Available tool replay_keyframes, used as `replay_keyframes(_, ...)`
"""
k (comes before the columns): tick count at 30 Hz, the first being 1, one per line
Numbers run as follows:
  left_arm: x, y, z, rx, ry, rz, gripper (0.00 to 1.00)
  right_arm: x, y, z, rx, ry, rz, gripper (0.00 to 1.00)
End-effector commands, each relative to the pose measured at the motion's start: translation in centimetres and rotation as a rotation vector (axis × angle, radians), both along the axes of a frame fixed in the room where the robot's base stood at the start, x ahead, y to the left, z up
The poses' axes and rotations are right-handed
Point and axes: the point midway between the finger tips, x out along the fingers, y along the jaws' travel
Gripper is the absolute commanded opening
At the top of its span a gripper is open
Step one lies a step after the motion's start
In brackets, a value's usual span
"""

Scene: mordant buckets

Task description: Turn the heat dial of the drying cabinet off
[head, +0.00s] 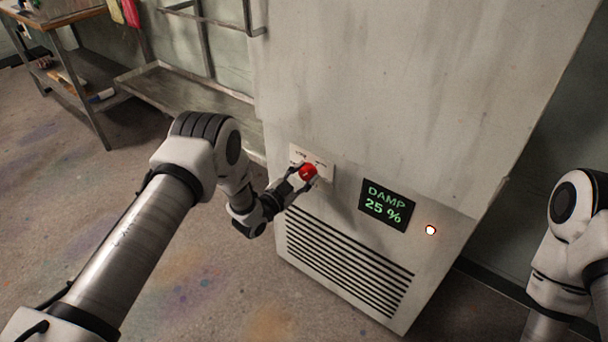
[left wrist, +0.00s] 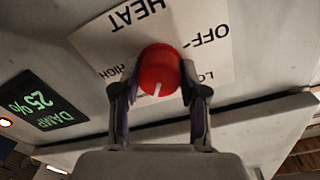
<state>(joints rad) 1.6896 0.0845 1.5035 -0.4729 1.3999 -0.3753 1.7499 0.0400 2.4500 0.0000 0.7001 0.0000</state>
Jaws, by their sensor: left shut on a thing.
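The drying cabinet (head: 390,95) is a tall pale grey box. Its heat dial (head: 308,172) is a red knob on a white label plate (head: 325,163). In the left wrist view the dial (left wrist: 160,68) sits between my left gripper's (left wrist: 158,92) two fingers, which are shut on its sides. The plate (left wrist: 215,55) reads HEAT, OFF, HIGH and a partly hidden LO. The dial's white mark points down in that view, away from HEAT, between the HIGH and LO sides, not at OFF. My left gripper (head: 301,175) reaches the dial from the left in the head view. My right gripper is out of view.
A green display (head: 387,205) reads DAMP 25 %, with a lit lamp (head: 431,230) to its right. Vent slots (head: 345,262) lie below the dial. A metal rack (head: 185,90) and a workbench (head: 75,60) stand at the left. The floor in front of them is clear.

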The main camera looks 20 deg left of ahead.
Motion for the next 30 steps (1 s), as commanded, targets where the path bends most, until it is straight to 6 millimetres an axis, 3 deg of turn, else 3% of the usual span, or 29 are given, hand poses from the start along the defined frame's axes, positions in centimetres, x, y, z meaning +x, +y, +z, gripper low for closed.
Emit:
replay_keyframes(13, 0.1, 0.0, 0.0, -0.143, 0.049, -0.002, 0.08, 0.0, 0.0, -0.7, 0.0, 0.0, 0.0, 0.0)
replay_keyframes(30, 0.1, 0.1, 0.0, -0.627, 0.223, -0.003, 0.08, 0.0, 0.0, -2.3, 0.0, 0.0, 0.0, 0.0)
